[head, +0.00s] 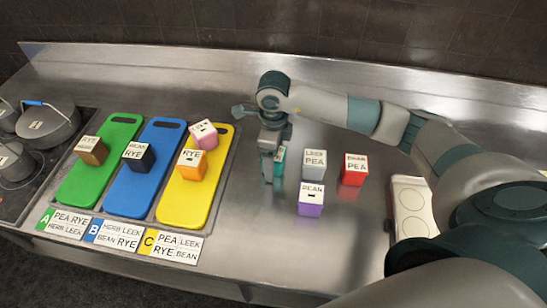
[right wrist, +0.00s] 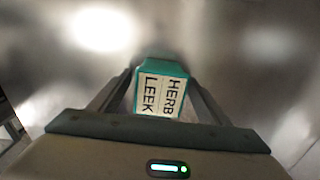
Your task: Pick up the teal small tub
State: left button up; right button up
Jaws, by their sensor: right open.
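The teal small tub (head: 280,160) stands on the steel counter, partly hidden behind my right gripper in the head view. In the right wrist view the teal tub (right wrist: 161,68) shows its white lid label reading HERB LEEK. My right gripper (head: 270,172) points down at the tub. In the right wrist view its open fingers (right wrist: 160,92) lie on either side of the tub; I cannot tell whether they touch it. My left gripper is not in view.
Right of the teal tub stand a grey tub (head: 314,165), a purple tub (head: 311,204) and a red tub (head: 354,171). Green (head: 84,182), blue (head: 130,192) and yellow (head: 181,210) boards bearing several tubs lie left. Bare counter lies in front of the teal tub.

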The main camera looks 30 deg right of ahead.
dwell(0.3)
jog(key=c, duration=1.3)
jog(key=shift+r, duration=0.15)
jog(key=shift+w+r+b, duration=0.1)
jog(key=shift+r+b, duration=0.45)
notch_tip(320, 180, up, 2)
jog(key=shift+r+b, duration=0.15)
jog(key=shift+b, duration=0.55)
jog(key=shift+s+d+r+b, duration=0.1)
jog(key=shift+s+r+b, duration=0.5)
jog(key=shift+s+r, duration=1.05)
jog(key=shift+s+d+r+b, duration=0.1)
jog(key=shift+s+r+b, duration=0.65)
jog(key=shift+s, duration=1.55)
jog(key=shift+s+d+r+b, duration=0.1)
jog(key=shift+s+r+b, duration=0.4)
jog(key=shift+s+r, duration=1.15)
jog(key=shift+s+f, duration=0.3)
jog(key=shift+f, duration=0.05)
